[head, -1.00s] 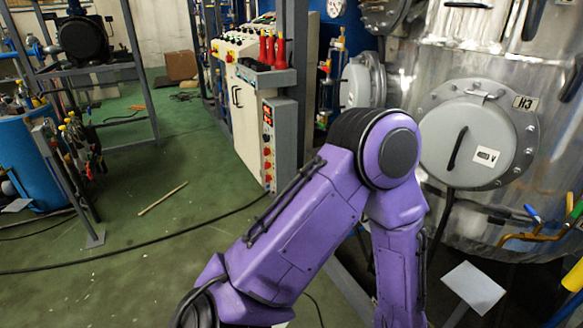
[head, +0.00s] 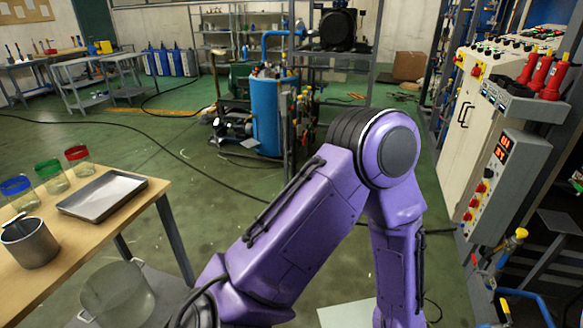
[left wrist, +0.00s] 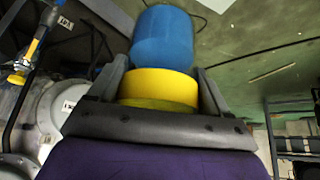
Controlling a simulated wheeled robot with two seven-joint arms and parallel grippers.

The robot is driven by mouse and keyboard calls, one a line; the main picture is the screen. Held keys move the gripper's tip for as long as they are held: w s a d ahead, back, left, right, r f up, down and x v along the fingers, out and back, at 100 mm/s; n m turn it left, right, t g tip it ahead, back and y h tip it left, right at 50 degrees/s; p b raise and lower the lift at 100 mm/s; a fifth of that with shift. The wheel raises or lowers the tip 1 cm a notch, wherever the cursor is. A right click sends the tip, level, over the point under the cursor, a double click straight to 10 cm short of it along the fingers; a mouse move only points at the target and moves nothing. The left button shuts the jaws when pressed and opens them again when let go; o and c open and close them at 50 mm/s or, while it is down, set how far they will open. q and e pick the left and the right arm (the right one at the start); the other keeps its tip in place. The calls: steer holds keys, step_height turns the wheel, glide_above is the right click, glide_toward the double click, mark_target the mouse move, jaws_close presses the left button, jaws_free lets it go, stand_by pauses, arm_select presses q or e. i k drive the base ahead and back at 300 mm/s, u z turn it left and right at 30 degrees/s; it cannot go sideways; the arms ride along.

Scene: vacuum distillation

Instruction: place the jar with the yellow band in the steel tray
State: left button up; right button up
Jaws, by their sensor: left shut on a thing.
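The steel tray (head: 103,194) lies empty on the wooden table at the left of the head view. The jar with the yellow band (left wrist: 158,86) is between the fingers of my left gripper (left wrist: 160,92) in the left wrist view. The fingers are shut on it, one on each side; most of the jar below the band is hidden. A blue cylinder (left wrist: 162,38) shows just beyond the band; I cannot tell how far behind it is. In the head view my purple left arm bends down, and its gripper is out of the picture. My right gripper is not seen.
A metal beaker (head: 30,243) stands in front on the wooden table (head: 95,240). A control cabinet (head: 510,165) stands right.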

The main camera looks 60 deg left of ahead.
mark_target(107, 196)
steer(key=u, duration=1.7)
steer(key=i, duration=1.55)
steer(key=u, duration=1.25)
